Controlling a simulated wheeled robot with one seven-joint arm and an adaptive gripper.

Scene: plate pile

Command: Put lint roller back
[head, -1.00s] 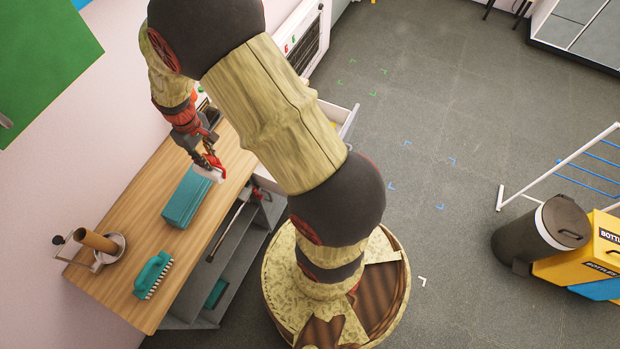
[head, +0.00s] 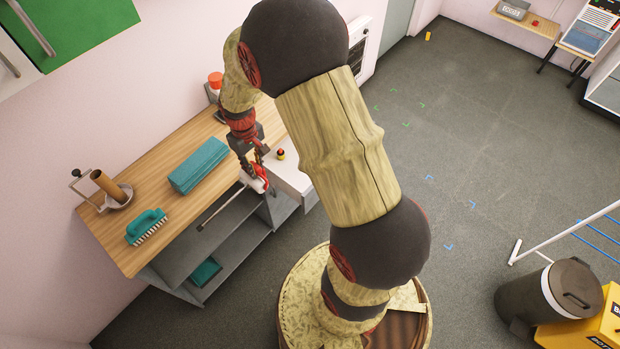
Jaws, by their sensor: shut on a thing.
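The lint roller (head: 260,184), seen small as a white and red piece, is in my gripper (head: 257,168). My gripper is shut on it and points down at the front edge of the wooden worktop, beside the open white drawer (head: 288,177). The fingers and the arm hide part of the roller. A small red, yellow and black item (head: 281,154) shows at the drawer. My arm hides much of the drawer, so I cannot tell whether the roller is over its inside.
On the worktop (head: 160,190) are a folded teal cloth (head: 199,166), a teal brush (head: 147,226) and a paper-roll holder (head: 112,190). Grey shelves (head: 225,245) stand below.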

